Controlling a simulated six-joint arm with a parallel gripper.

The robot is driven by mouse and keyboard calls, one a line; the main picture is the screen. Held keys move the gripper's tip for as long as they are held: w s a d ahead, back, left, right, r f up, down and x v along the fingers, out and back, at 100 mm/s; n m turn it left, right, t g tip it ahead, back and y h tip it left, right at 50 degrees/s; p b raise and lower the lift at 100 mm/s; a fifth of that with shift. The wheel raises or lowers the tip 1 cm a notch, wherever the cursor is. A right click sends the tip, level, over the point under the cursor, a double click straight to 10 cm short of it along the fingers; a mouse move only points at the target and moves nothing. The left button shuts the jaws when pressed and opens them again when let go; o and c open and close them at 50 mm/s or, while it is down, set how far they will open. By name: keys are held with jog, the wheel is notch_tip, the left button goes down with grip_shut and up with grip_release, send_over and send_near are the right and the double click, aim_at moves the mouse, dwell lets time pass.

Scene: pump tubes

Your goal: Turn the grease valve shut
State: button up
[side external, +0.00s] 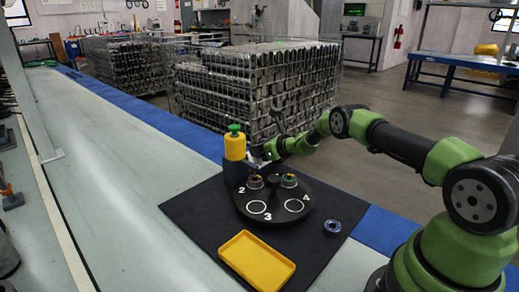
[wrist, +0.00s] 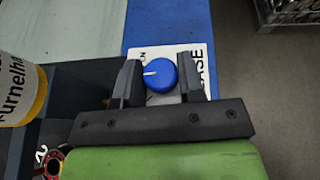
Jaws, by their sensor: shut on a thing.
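The grease valve is a round blue knob (wrist: 161,75) with a white pointer line that points left. A white label (wrist: 188,52) with partly covered black lettering lies under it. In the wrist view my gripper (wrist: 158,78) has one dark finger on each side of the knob and is shut on it. In the side external view my gripper (side external: 259,156) is beside the dark block behind the turntable. The knob cannot be made out in that view.
A yellow bottle with a green cap (side external: 235,147) stands close left of my gripper. A black numbered turntable (side external: 272,200) holds two small round parts. A yellow tray (side external: 257,260) and a blue-and-silver ring (side external: 332,227) lie on the black mat (side external: 192,225).

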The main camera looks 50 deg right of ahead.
jog(key=shift+w+r+n+y, duration=0.15)
jog(key=shift+n+y, duration=0.65)
jog(key=shift+y, duration=0.1)
jog(key=shift+n+g+y, duration=0.3)
jog(key=o, duration=0.9)
jog(key=shift+s+d, duration=0.1)
jog(key=shift+s, duration=0.15)
jog(key=v, duration=0.9)
jog(key=shift+s+r, duration=0.1)
jog(key=shift+s, duration=0.2)
